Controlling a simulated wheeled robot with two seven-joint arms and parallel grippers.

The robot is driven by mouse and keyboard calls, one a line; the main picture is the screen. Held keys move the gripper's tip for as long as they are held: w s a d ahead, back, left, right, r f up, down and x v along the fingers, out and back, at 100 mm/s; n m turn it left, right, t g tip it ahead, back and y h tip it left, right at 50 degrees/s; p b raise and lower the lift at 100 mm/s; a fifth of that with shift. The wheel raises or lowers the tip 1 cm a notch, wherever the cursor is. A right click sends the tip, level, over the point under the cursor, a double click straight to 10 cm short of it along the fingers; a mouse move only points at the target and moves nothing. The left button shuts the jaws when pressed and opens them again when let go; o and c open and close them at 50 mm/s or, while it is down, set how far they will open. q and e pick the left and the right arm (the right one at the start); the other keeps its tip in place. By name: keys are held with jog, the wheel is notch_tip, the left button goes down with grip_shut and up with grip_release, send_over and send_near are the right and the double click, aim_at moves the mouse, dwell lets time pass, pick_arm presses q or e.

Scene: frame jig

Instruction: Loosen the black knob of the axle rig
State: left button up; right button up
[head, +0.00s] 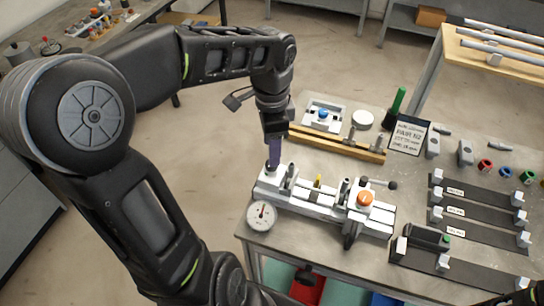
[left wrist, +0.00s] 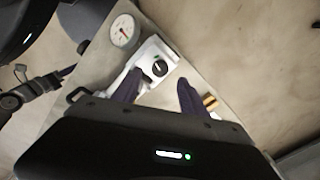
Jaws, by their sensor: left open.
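The white axle rig (head: 320,212) lies on the grey table in the head view, with a round dial gauge (head: 261,214) at its left end and an orange knob (head: 365,198) toward its right. The black knob (left wrist: 160,68) sits on the rig's white end block in the left wrist view. My left gripper (head: 273,158) is just above the rig's left end, fingers pointing down; they largely hide the knob in the head view. In the left wrist view the gripper (left wrist: 159,78) is open, its purple fingers apart and the knob showing between and beyond their tips. Contact cannot be told.
A wooden rail (head: 335,145) and a white fixture (head: 323,116) lie behind the rig. A sign (head: 408,134), a green-handled tool (head: 397,103) and dark strips with white blocks (head: 480,192) fill the right. Coloured bins (head: 340,291) are below the table's front edge.

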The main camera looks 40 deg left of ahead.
pick_arm(q)
notch_tip(320, 180, down, 5)
jog(key=shift+f, duration=0.1)
dwell(0.3)
grip_shut()
dwell(0.4)
